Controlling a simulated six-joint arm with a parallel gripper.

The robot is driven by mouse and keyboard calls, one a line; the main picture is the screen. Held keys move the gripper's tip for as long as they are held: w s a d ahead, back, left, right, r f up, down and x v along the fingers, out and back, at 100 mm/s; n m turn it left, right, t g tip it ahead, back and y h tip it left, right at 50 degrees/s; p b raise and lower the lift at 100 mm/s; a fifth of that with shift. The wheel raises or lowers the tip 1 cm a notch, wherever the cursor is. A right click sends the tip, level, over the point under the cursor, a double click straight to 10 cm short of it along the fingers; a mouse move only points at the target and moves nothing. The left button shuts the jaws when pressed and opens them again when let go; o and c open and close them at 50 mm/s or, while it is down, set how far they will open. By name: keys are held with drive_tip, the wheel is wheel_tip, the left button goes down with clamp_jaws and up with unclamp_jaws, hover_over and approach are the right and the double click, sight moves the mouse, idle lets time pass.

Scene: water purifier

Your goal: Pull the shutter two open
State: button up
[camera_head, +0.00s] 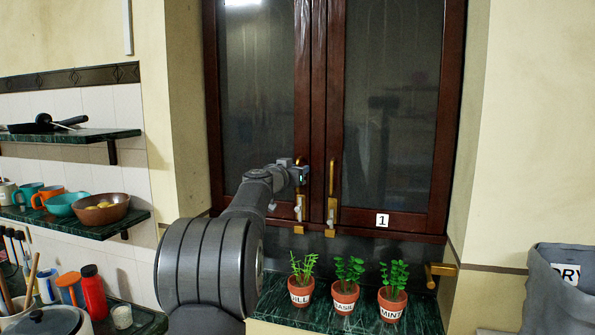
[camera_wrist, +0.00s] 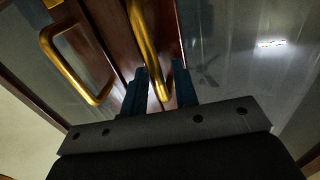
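Two dark wood shutters with glass panes stand closed side by side in the head view. The right shutter (camera_head: 400,110) bears a "1" label; the left shutter (camera_head: 258,100) shows no readable label, so I cannot confirm it is two. My gripper (camera_head: 303,175) is at the left shutter's brass handle, largely hiding it. In the wrist view, my gripper (camera_wrist: 161,88) has its dark fingers apart, one on each side of a brass handle (camera_wrist: 145,35). Firm contact is not clear. The right shutter's handle (camera_head: 331,180) stands close beside.
Potted herbs (camera_head: 345,298) stand on the green sill (camera_head: 275,305) below the shutters. Brass latches (camera_head: 300,212) sit under the handles. Shelves with bowls (camera_head: 103,208) are at the left, and a grey bag (camera_head: 560,290) is at the right.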

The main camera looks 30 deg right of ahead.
clamp_jaws()
drive_tip(key=shift+s+a, duration=0.1)
